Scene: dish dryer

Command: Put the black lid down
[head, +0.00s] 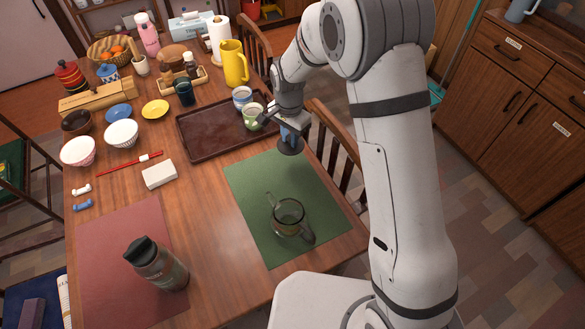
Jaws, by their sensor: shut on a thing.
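The black lid (290,148), a small dark round disc, hangs below my gripper (284,127) in the head view. My gripper is shut on it and hides its upper part. A patch of blue shows between the gripper and the lid. The lid is above the far right corner of the green placemat (251,178); I cannot tell how high it is. A transparent glass vessel (289,214) with a handle stands on the green placemat, nearer to the camera and apart from the lid.
A brown tray (205,145) with two cups (252,115) lies just left of my gripper. A dark bottle (158,266) stands on the red placemat (110,240). A chair back (332,150) stands close at the right table edge. Much of the green placemat is bare.

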